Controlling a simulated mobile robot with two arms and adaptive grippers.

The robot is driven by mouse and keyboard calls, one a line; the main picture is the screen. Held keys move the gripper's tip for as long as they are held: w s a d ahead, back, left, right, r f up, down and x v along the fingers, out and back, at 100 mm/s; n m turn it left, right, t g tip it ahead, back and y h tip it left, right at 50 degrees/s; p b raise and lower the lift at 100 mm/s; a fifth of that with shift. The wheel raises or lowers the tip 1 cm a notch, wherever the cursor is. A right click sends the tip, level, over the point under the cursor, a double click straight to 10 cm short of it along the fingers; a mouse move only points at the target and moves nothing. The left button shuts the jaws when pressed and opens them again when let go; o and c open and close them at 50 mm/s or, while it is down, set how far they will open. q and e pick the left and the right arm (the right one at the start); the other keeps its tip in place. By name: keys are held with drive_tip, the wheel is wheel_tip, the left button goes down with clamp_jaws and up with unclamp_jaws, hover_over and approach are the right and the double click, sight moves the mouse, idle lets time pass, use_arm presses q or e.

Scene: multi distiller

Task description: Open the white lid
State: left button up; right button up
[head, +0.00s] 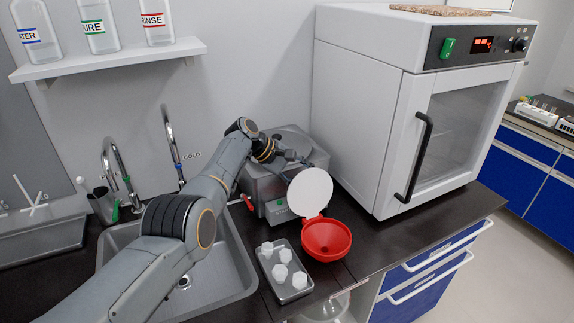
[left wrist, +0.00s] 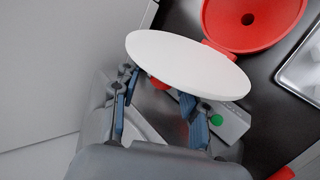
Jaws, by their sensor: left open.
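The white lid (head: 310,192) is a round disc standing up at the back of a red funnel (head: 326,240), joined to it by a red hinge. The funnel's mouth is uncovered. My left gripper (head: 290,166) is behind the lid, over the grey metal device, with nothing between its fingers. In the left wrist view, the gripper (left wrist: 158,96) has its fingers apart, and the lid (left wrist: 188,64) lies just beyond their tips. I cannot tell whether a finger touches the lid. The funnel (left wrist: 250,20) shows past it. My right gripper is out of view.
A grey metal device (head: 268,190) stands behind the funnel. A tray (head: 274,257) with several white pieces is left of the funnel. The sink (head: 225,268) is under my left arm. A white oven (head: 365,100) closes off the right. A shelf (head: 110,62) with bottles hangs above.

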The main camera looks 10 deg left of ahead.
use_arm(q)
drive_tip(key=v, duration=1.2)
